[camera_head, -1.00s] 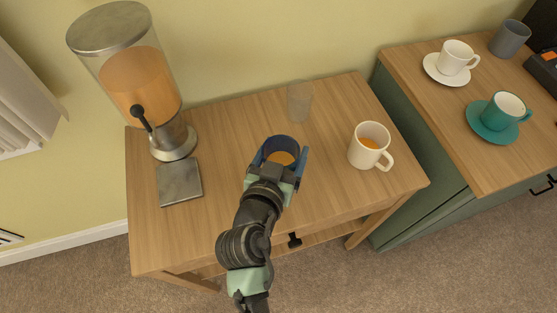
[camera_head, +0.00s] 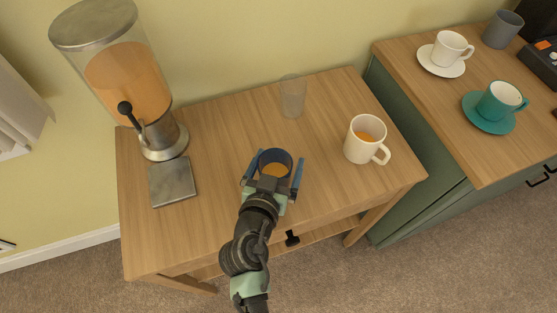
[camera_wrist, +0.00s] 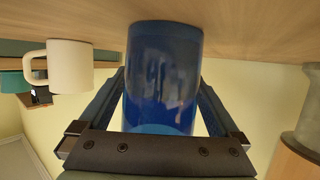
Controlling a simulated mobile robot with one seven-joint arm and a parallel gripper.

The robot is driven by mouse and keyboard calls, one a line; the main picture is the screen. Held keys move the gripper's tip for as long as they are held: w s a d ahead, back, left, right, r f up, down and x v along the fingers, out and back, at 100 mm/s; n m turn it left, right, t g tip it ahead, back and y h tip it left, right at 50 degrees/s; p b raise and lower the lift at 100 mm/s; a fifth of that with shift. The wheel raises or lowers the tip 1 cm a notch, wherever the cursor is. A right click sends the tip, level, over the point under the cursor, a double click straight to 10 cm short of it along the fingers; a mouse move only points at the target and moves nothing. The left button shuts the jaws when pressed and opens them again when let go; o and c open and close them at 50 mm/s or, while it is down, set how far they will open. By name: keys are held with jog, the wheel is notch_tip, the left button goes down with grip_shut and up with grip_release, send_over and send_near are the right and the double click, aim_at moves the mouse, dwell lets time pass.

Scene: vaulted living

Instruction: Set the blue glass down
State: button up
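The blue glass (camera_head: 274,158) stands upright on the wooden side table (camera_head: 220,205), with orange drink inside. My gripper (camera_head: 273,172) is around it, one finger on each side. Narrow gaps show between the fingers and the glass in the head view, so the gripper looks open. In the wrist view the blue glass (camera_wrist: 163,75) fills the middle between the fingers (camera_wrist: 163,100), and its base meets the tabletop at the top of the picture. The near side of the glass is partly hidden by my gripper in the head view.
A drink dispenser (camera_head: 130,80) with a metal drip plate (camera_head: 173,182) stands at left. A clear glass (camera_head: 292,98) is behind, and a cream mug (camera_head: 362,143) at right. A green cabinet (camera_head: 450,110) with cups adjoins at right. The table's front left is clear.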

jog(key=shift+r, duration=0.1)
jog(key=shift+r, duration=0.15)
jog(key=v, duration=1.2)
jog(key=w+r+t+y, duration=0.1)
jog(key=w+r+t, duration=0.35)
jog(key=r, duration=0.85)
jog(key=w+r+t, duration=0.2)
jog(key=w+r, duration=0.5)
jog(key=r, duration=0.6)
jog(key=s+r+n+t+y, duration=0.1)
jog(key=s+r+t, duration=0.1)
jog(key=r, duration=0.7)
jog(key=s+d+r+n+t+y, duration=0.1)
jog(key=s+r+t, duration=0.2)
jog(key=r, duration=0.7)
jog(key=s+d+r+n+t, duration=0.1)
jog(key=s+r+t, duration=0.1)
jog(key=r, duration=0.7)
jog(key=shift+s+r+y, duration=0.3)
jog(key=shift+s+y, duration=0.1)
jog(key=shift+s, duration=0.5)
jog(key=shift+d+t, duration=0.15)
jog(key=shift+t, duration=0.1)
